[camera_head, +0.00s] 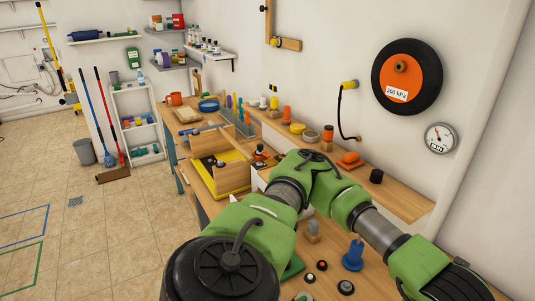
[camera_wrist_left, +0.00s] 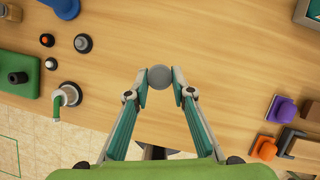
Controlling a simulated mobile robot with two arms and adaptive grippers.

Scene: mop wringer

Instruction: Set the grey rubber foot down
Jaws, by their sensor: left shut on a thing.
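My left gripper (camera_wrist_left: 159,80) shows in the left wrist view with its two fingers closed on a round grey thing (camera_wrist_left: 159,76), which looks like the grey rubber foot. It sits between the fingertips over bare wooden tabletop (camera_wrist_left: 215,45). I cannot tell whether it touches the wood. In the head view my green arm covers part of the bench, and I cannot make out the left fingertips. My right gripper is not in view.
In the wrist view, a green block (camera_wrist_left: 18,75), small black round pieces (camera_wrist_left: 83,43) and a green-handled metal part (camera_wrist_left: 68,95) lie left. Purple (camera_wrist_left: 283,110) and orange (camera_wrist_left: 265,148) pieces lie right. In the head view, a blue knobbed piece (camera_head: 353,256) stands on the bench.

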